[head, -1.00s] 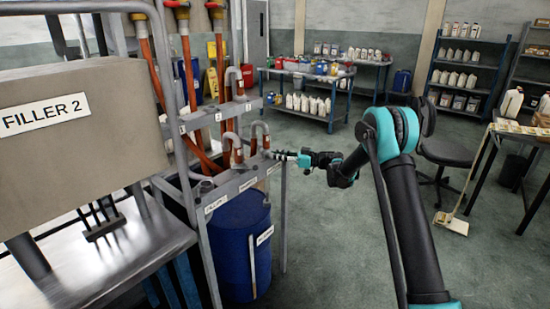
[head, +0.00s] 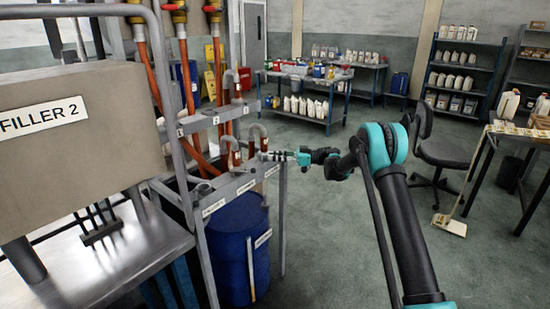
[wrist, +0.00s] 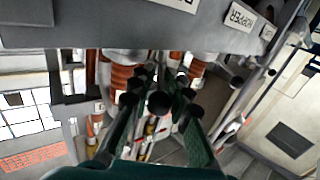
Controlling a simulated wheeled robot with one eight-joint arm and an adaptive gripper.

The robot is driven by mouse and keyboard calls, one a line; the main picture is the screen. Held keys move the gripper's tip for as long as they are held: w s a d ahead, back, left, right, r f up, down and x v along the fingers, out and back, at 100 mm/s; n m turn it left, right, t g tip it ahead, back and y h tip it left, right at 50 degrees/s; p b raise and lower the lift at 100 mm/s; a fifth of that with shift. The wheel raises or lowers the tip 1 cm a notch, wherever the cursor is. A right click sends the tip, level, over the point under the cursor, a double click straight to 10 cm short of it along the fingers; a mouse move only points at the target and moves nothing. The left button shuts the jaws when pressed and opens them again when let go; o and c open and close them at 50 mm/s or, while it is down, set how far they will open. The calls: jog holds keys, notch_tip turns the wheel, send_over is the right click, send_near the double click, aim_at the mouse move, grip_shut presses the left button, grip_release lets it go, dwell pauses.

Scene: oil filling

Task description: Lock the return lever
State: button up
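My gripper (head: 272,156) is at the right end of the lower rail (head: 228,188) of the filling rack, beside the hoses' curved metal pipe ends. In the wrist view my gripper (wrist: 160,85) shows two teal fingers standing apart. A dark round end (wrist: 160,103) shows between them; I cannot tell whether it is a lever or a gripper part. No lever marked "return" can be made out for certain. The labels on the rail are too small or cut off, except one upside-down "HOPPER" label (wrist: 241,17) in the wrist view.
A blue drum (head: 238,250) stands under the rail. The grey "FILLER 2" box (head: 75,140) and a metal table (head: 110,255) are at the left. Orange hoses (head: 188,75) hang above the rail. A chair (head: 445,152) stands right of my arm. The floor between is open.

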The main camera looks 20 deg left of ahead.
jog(key=o, duration=0.4)
jog(key=shift+a, duration=0.1)
jog(key=shift+o, duration=0.2)
